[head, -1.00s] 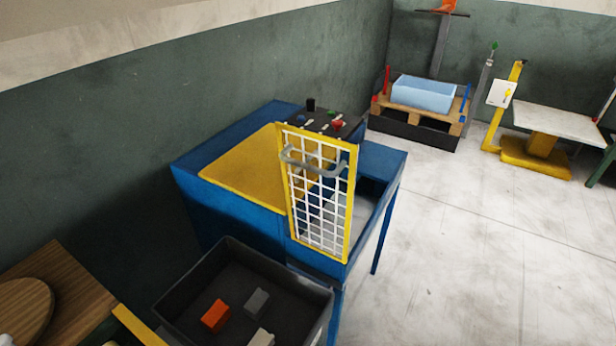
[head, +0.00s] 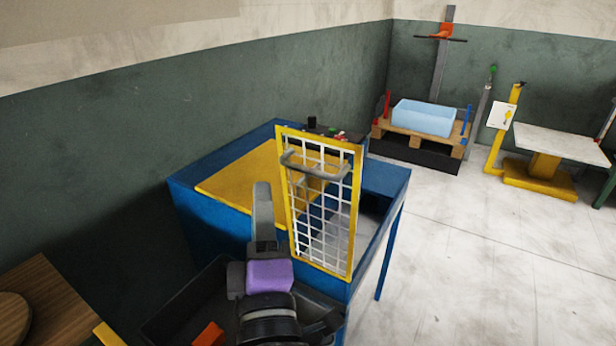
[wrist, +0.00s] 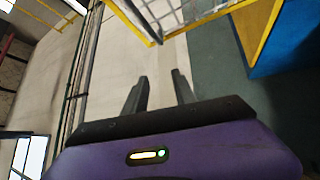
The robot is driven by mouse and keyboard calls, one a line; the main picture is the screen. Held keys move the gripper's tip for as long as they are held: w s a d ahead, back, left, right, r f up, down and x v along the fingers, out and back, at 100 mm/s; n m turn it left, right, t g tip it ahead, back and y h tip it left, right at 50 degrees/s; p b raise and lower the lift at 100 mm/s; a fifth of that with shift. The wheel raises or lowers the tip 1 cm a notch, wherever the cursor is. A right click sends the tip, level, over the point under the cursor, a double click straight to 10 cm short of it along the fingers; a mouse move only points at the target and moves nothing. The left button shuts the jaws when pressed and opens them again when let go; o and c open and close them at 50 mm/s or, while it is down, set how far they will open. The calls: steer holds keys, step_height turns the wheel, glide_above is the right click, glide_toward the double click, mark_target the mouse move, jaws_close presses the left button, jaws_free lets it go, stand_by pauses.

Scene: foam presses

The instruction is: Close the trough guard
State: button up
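The trough guard (head: 356,215), a yellow frame with white mesh, stands upright at the front right of the blue machine (head: 225,222). Its grey bar handle (head: 314,169) is on the upper part of the face toward me. Part of the guard (wrist: 143,22) shows at the top of the wrist view. My gripper (head: 262,190) is just left of the guard in the head view, pointing up and apart from the handle. In the wrist view my gripper (wrist: 160,85) has its two fingers spread with nothing between them. The trough shows partly behind the mesh.
A dark bin (head: 170,325) with an orange block (head: 209,335) sits below my arm, partly hidden by it. A wooden table (head: 45,300) is at lower left. Open floor (head: 460,270) lies to the right. A pallet with a light-blue tub (head: 423,117) is at the back.

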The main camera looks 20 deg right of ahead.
mark_target(308, 171)
steer(key=s+d+g+h, duration=0.1)
steer(key=d+g+h, duration=0.1)
steer(key=d+h, duration=0.4)
steer(key=shift+f+p+x, duration=0.2)
steer(key=shift+p+x, duration=0.3)
steer(key=shift+x, duration=1.3)
steer(key=shift+f+p+x, duration=0.2)
steer(key=shift+p+x, duration=0.25)
steer(key=shift+x, duration=1.4)
steer(key=shift+w, duration=0.15)
jaws_close()
